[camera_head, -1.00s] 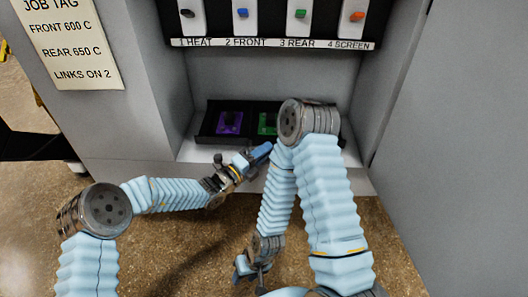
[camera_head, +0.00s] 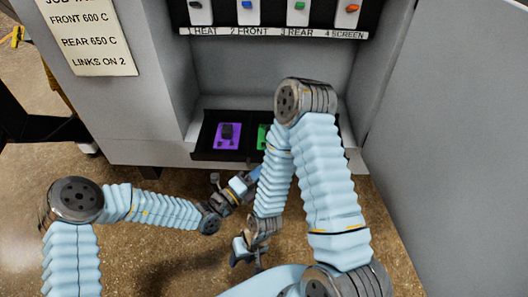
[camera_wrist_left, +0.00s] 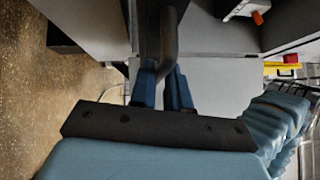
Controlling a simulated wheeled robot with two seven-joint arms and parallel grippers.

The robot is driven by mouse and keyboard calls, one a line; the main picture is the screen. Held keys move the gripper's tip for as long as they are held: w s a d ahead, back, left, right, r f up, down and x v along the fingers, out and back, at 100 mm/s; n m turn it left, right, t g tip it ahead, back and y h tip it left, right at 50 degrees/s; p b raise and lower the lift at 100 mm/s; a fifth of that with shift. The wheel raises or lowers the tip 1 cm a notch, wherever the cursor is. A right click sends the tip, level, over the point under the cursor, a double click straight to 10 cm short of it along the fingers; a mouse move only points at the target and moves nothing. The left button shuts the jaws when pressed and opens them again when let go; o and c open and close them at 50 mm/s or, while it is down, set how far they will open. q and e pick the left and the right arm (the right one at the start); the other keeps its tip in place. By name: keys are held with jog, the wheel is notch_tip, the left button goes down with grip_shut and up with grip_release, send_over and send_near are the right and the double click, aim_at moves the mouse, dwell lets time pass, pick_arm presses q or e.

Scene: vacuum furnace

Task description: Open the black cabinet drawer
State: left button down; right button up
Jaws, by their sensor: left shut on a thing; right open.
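The black drawer (camera_head: 202,143) sits low in the grey cabinet's recess, its front part slid outward over the pale ledge. It holds a purple block piece (camera_head: 227,136) and a green one (camera_head: 262,137); its right part is hidden by my right arm. My left gripper (camera_head: 243,184) is just in front of the drawer, partly behind my right arm. In the left wrist view its blue fingers (camera_wrist_left: 163,88) are shut on a dark curved handle (camera_wrist_left: 169,38). My right gripper (camera_head: 240,250) is open and empty, low over the floor.
A panel above has several coloured switches (camera_head: 247,6) over a label strip (camera_head: 270,32). A job tag (camera_head: 88,35) is on the cabinet's left face. A grey wall or door (camera_head: 450,150) closes the right side. Brown floor (camera_head: 150,260) is open in front.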

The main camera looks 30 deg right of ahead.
pick_arm(q)
jog(key=shift+s+a+p, duration=0.3)
jog(key=shift+s+a, duration=0.2)
jog(key=shift+s, duration=0.3)
jog(key=shift+s+a+p, duration=0.25)
jog(key=shift+s+a, duration=0.2)
jog(key=shift+s, duration=0.3)
jog(key=c, duration=1.2)
grip_release()
jog(key=shift+o, duration=0.2)
jog(key=v, duration=1.4)
jog(key=shift+b, duration=0.4)
